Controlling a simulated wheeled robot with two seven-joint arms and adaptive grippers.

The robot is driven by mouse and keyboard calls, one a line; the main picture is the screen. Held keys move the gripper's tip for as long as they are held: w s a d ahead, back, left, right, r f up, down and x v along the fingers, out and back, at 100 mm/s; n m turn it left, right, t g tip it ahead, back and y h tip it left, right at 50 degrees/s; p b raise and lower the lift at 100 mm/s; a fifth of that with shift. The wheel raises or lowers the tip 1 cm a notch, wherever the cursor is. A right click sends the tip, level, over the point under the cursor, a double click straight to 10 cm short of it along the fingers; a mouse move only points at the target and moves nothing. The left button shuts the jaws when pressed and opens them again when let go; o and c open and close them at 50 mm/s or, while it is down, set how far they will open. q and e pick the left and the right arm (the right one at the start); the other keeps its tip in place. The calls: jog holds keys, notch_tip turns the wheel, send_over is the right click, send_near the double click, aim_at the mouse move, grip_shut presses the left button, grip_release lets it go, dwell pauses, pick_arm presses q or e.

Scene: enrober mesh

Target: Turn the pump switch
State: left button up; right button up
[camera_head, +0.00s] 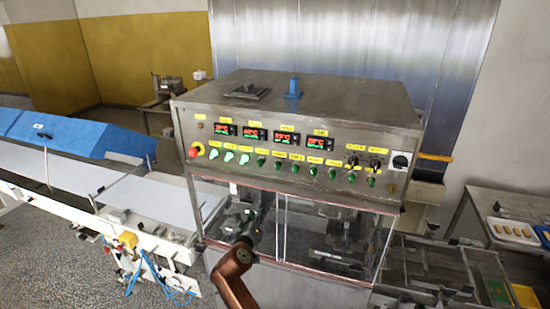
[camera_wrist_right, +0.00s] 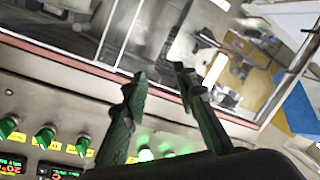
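The steel control panel (camera_head: 290,150) of the machine carries a row of green switches (camera_head: 313,171), several of them lit at the left (camera_head: 229,156). Two black switches (camera_head: 376,163) sit higher at the right. The yellow labels are too small to read, so I cannot tell which is the pump switch. My right gripper (camera_head: 247,232) is below the panel, in front of the clear doors, apart from the switches. In the right wrist view its fingers (camera_wrist_right: 160,72) are apart with nothing between them; green switches (camera_wrist_right: 45,136) show upside down behind and left. My left gripper is not in view.
A red emergency button (camera_head: 195,151) is at the panel's left end and a larger rotary switch (camera_head: 400,161) at its right. Clear doors (camera_head: 330,235) lie below. A white conveyor (camera_head: 70,170) runs left; a tray of pieces (camera_head: 515,232) is right.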

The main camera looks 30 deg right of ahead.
aim_at(276, 167)
jog(key=s+d+r+m+h+p, duration=0.1)
jog(key=s+r+m+h, duration=0.15)
jog(key=r, duration=0.65)
jog(key=s+d+r+m+h+p, duration=0.1)
jog(key=s+r+m, duration=0.15)
jog(key=r, duration=0.65)
jog(key=shift+n+g, duration=0.3)
jog(key=shift+n, duration=0.2)
jog(key=p+x, duration=0.3)
jog(key=x, duration=0.2)
jog(key=shift+d+r, duration=0.15)
jog(key=shift+d, duration=0.35)
jog(key=shift+w+d, duration=0.35)
jog(key=shift+w, duration=0.05)
jog(key=shift+c, duration=0.7)
grip_shut()
